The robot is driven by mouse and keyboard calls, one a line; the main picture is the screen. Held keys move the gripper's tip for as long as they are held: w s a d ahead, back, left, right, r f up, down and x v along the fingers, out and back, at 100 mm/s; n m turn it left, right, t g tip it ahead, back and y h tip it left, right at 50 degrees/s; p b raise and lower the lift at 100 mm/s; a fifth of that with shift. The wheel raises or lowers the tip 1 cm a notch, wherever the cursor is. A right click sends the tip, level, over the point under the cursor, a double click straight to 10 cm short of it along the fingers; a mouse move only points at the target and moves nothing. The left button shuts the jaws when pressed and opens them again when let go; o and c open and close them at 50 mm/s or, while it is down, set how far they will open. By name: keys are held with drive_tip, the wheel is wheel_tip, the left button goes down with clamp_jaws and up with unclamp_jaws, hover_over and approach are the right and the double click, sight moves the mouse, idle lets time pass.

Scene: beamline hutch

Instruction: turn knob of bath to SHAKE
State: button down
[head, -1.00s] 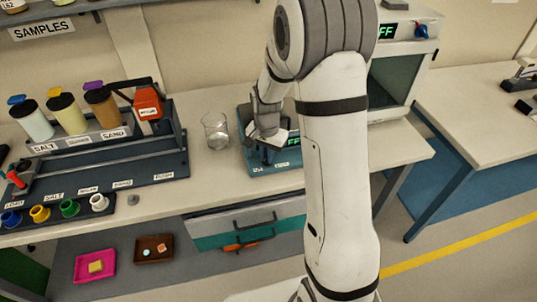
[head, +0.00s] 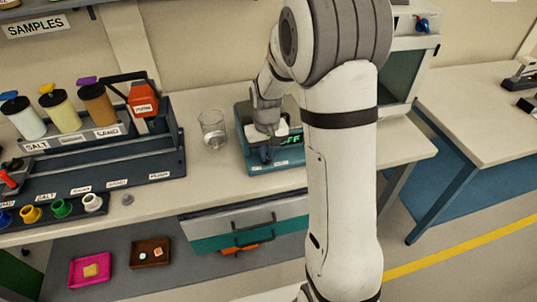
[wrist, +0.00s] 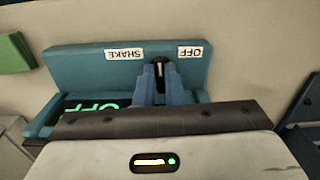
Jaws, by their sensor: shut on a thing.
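The bath (head: 283,165) is a teal box on the bench, partly hidden behind my gripper and arm. In the wrist view its front (wrist: 75,65) carries two upside-down labels, SHAKE (wrist: 124,54) on the left and OFF (wrist: 190,52) on the right. Its green display (wrist: 95,106) reads OFF and is partly covered by my wrist. The dark knob (wrist: 159,71) has a light mark at its top end and sits between the two labels, nearer OFF. My gripper (wrist: 160,84) is shut on the knob, with a blue finger on each side. The gripper also shows in the head view (head: 265,152).
A glass beaker (head: 213,130) stands just left of the bath. A rack with several capped bottles (head: 62,112) is further left. A white oven-like box (head: 412,75) stands right, behind my arm. A drawer (head: 245,233) is below the bench.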

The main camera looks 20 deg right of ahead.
drive_tip(key=n, duration=0.2)
drive_tip(key=n+b, duration=0.1)
drive_tip(key=shift+s+d+f+n, duration=0.1)
drive_tip(key=shift+s+f+n, duration=0.15)
drive_tip(key=shift+n, duration=0.15)
drive_tip(key=shift+w+d+n+b, duration=0.15)
drive_tip(key=shift+n+b, duration=0.15)
drive_tip(key=shift+n, duration=1.5)
drive_tip(key=shift+r, duration=0.1)
drive_tip(key=c, duration=1.6)
unclamp_jaws()
drive_tip(key=shift+r, duration=0.1)
drive_tip(key=shift+c, duration=0.2)
drive_tip(key=shift+o, duration=0.6)
drive_tip(key=shift+w, duration=0.1)
wheel_tip(320, 180, up, 8)
